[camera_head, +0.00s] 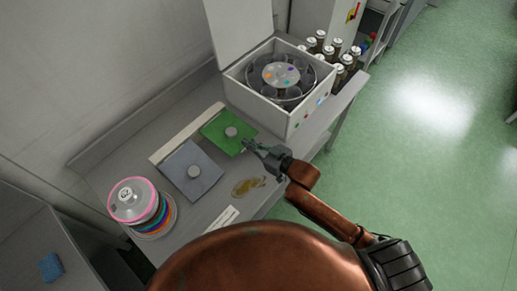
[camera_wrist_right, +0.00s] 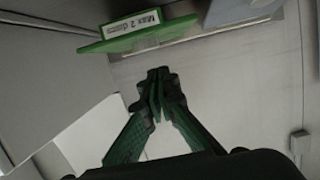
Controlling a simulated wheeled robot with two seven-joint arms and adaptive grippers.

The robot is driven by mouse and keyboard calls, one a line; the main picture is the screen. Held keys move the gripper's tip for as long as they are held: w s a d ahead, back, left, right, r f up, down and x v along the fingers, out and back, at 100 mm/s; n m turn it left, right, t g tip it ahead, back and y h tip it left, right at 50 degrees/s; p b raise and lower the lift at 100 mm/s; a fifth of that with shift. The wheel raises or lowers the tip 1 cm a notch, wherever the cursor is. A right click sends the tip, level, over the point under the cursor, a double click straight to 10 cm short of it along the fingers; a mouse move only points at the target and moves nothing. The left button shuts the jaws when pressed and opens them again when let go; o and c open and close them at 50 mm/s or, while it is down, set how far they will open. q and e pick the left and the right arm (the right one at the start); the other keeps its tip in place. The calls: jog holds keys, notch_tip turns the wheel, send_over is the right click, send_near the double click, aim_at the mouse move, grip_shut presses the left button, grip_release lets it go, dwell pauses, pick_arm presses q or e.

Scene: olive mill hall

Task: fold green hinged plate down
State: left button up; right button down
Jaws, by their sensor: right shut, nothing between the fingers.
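The green hinged plate (camera_head: 217,124) is on the bench top beside the blue-grey plate (camera_head: 180,166). It has a round grey knob (camera_head: 231,132) and looks flat or nearly flat from above; I cannot tell its exact tilt. In the right wrist view the green plate (camera_wrist_right: 100,46) shows at the top, with a white label reading "Max 2" and a blurred word. My right gripper (camera_head: 248,146) is shut and empty, just right of the green plate's edge. In the wrist view its fingertips (camera_wrist_right: 158,76) are together below the plate, seemingly apart from it. My left gripper is not in view.
A white box (camera_head: 256,108) with a raised lid (camera_head: 238,25) and a round rotor stands behind the plate. Several bottles (camera_head: 330,48) stand beyond it. A stack of coloured discs (camera_head: 133,199) is at the left. A yellowish patch (camera_head: 246,187) lies near the front edge.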

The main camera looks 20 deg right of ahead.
jog(key=shift+w+a+f+b, duration=0.1)
jog(key=shift+w+f+b, duration=0.1)
jog(key=shift+f, duration=0.85)
jog(key=shift+w+a+f+b, duration=0.1)
jog(key=shift+f+b, duration=0.05)
jog(key=shift+f, duration=0.9)
jog(key=shift+s, duration=0.1)
